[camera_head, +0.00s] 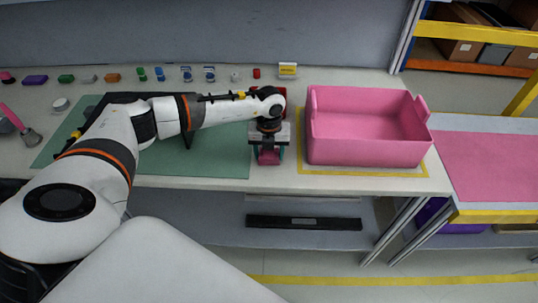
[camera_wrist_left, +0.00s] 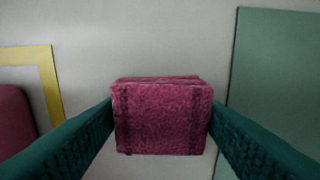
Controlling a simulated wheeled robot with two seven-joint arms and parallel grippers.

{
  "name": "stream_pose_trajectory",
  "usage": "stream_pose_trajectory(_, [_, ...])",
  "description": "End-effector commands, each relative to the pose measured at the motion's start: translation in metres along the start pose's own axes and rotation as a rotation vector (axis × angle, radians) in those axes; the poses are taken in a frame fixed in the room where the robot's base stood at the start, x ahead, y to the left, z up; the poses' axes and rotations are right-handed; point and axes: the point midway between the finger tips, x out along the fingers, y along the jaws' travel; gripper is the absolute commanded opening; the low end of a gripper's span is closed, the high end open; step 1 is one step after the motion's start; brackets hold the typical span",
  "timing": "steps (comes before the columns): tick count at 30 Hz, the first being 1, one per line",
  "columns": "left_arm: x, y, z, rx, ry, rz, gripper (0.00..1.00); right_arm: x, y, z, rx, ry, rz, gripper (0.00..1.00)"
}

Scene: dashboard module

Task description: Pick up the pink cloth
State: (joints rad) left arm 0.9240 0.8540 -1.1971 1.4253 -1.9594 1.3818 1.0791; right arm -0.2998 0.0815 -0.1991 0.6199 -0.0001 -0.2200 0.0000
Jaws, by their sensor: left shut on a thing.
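The pink cloth (camera_wrist_left: 162,118) is a folded, fuzzy block between the two teal fingers of my left gripper (camera_wrist_left: 162,125) in the left wrist view. Both fingers touch its sides, so the gripper is shut on it. In the head view the cloth (camera_head: 268,157) shows below the left gripper (camera_head: 268,155), near the table's front edge, between the green mat and the pink bin. I cannot tell whether it touches the table. My right gripper is not in view.
A large pink bin (camera_head: 365,152) stands just right of the gripper inside a yellow outline. A green mat (camera_head: 215,165) lies to the left, with a dark object partly behind my arm. Several small coloured parts line the table's back. A pink-topped surface (camera_head: 490,165) is at the right.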

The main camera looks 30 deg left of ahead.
Motion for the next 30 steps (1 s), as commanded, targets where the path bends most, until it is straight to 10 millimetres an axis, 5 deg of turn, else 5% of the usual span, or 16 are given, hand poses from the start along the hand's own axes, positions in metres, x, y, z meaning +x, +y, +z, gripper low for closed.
stream_pose_trajectory(7, [-0.013,0.000,-0.001,0.001,0.003,0.002,0.35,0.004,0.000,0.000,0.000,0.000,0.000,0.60])
stream_pose_trajectory(21, [-0.094,0.000,-0.001,0.000,0.002,0.001,0.35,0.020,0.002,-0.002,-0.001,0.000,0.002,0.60])
stream_pose_trajectory(30, [-0.101,0.000,0.000,0.000,0.000,0.000,0.35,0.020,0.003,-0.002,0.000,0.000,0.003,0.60])
